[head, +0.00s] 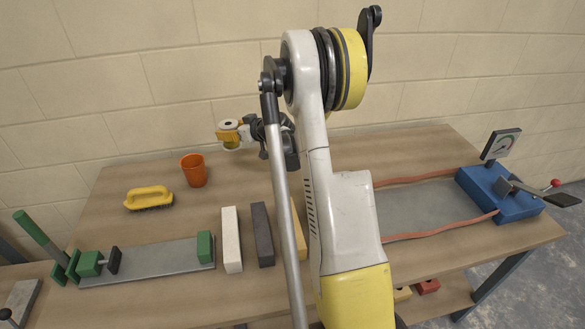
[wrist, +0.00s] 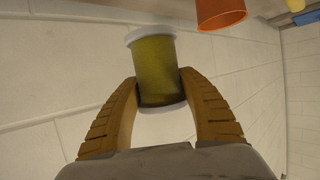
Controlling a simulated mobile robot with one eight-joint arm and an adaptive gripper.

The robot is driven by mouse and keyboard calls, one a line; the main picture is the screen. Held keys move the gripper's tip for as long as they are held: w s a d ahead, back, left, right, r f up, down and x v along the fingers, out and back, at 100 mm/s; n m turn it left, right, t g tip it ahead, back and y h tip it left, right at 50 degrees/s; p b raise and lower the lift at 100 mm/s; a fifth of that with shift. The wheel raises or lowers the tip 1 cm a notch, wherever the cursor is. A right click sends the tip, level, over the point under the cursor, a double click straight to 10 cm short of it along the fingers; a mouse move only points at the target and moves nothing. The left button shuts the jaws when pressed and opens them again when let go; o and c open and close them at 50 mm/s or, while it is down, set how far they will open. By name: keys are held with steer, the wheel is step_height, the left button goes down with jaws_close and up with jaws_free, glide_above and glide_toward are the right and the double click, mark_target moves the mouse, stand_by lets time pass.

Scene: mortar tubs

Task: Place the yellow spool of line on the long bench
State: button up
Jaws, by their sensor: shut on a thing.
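The yellow spool of line (wrist: 157,72), with pale end flanges, is between the two fingers of my gripper (wrist: 159,78) in the wrist view. The fingers press on its sides, so my gripper is shut on it. In the head view my gripper (head: 229,133) is small and near the back wall, with the spool partly hidden by the fingers. It appears to be held above the back of the long wooden bench (head: 160,223), right of the orange cup (head: 194,170).
A yellow brush (head: 149,198) lies left of the cup. A grey plate with green clamps (head: 150,262), a white bar (head: 231,239) and a dark bar (head: 262,234) lie in front. A blue device (head: 500,195) stands at the right. Bare wood shows around the cup.

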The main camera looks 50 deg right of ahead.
steer(key=d+f+m+h, duration=0.1)
steer(key=d, duration=1)
steer(key=a+f+b, duration=0.2)
steer(key=a+f, duration=0.1)
steer(key=f, duration=0.1)
steer(key=s+a+f+b, duration=0.1)
steer(key=a+f+b, duration=0.2)
steer(key=a, duration=0.1)
steer(key=s+a+f+b, duration=0.1)
steer(key=a+f+b, duration=0.2)
steer(key=f, duration=0.1)
steer(key=shift+s+a+f, duration=0.2)
steer(key=shift+a+f, duration=0.1)
steer(key=shift+a, duration=0.1)
steer(key=shift+r, duration=0.15)
steer(key=o, duration=1.2)
